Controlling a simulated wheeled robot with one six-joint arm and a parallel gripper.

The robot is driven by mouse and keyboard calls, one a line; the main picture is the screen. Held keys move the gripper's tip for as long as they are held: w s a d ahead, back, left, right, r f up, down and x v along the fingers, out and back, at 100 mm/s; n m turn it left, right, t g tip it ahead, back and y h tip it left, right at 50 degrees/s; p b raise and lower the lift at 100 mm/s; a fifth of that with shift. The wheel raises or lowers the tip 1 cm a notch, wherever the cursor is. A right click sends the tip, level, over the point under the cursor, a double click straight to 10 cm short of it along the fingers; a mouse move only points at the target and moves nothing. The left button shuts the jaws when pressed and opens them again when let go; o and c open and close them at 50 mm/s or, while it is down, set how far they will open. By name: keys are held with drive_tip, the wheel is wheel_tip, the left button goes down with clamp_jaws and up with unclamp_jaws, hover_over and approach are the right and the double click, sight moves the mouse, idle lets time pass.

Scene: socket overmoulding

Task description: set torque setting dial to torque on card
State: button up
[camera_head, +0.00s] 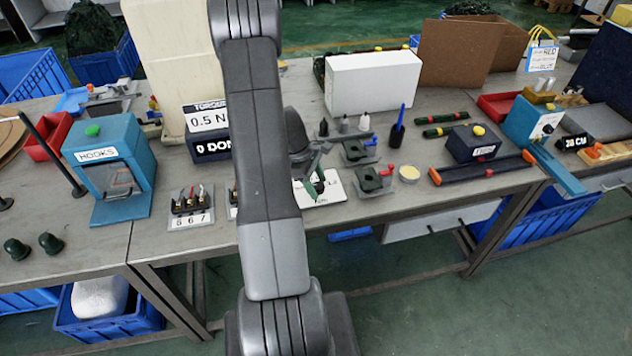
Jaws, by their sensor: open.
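The torque card (208,117) stands at the back left of my arm. It reads "TORQUE" and "0.5 N", with its right part hidden by my arm. A white plate (331,192) lies flat near the table's front edge and carries a dark round part that looks like the dial. Its setting is too small to read. My gripper (314,181) is over this plate, pointing down, with its jaws open. It covers part of the plate, and I cannot tell whether it touches the dark part. A green strip shows at the jaws.
A rack (190,210) marked 5 6 7 is left of my arm. Small fixtures (372,180) and a blue-handled tool (398,128) stand close on the right. A white box (372,82) is behind.

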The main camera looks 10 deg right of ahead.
drive_tip(key=c, duration=1)
drive_tip(key=shift+m, duration=0.3)
drive_tip(key=m+g+y+b, duration=0.1)
drive_tip(key=m, duration=0.2)
drive_tip(key=shift+w+d, duration=0.1)
drive_tip(key=shift+w, duration=0.05)
drive_tip(key=m+y, duration=0.1)
drive_tip(key=m, duration=0.1)
drive_tip(key=m+b, duration=0.1)
drive_tip(key=m, duration=0.2)
drive_tip(key=shift+d+g+y, duration=0.15)
drive_tip(key=shift+g+y, duration=0.25)
drive_tip(key=o, duration=1)
